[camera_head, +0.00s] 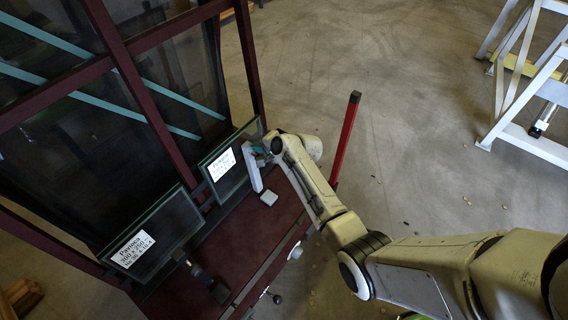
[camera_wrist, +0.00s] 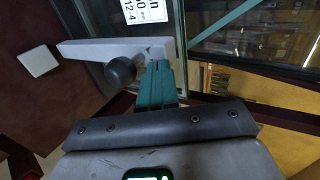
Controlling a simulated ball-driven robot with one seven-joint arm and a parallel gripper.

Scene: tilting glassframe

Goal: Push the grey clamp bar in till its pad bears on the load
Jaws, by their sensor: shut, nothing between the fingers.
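The grey clamp bar (camera_head: 252,168) stands in front of the right-hand labelled glass pane (camera_head: 232,160), the load. In the wrist view the bar (camera_wrist: 90,50) runs across the upper left, with a dark round piece (camera_wrist: 121,70) on its near side. I cannot tell whether that piece is a knob or the pad, and no contact between pad and glass can be made out. My gripper (camera_wrist: 158,68) is shut and empty, its teal fingertips close against the bar's right end; touching or just apart is unclear. In the head view my gripper (camera_head: 262,151) is partly hidden by my wrist.
A second labelled pane (camera_head: 150,235) leans at the left, with a dark clamp (camera_head: 208,284) before it. A pale square plate (camera_head: 268,198) lies on the dark red base. A red post (camera_head: 346,135) rises beside my forearm. White steps (camera_head: 525,90) stand at the upper right; the floor between is open.

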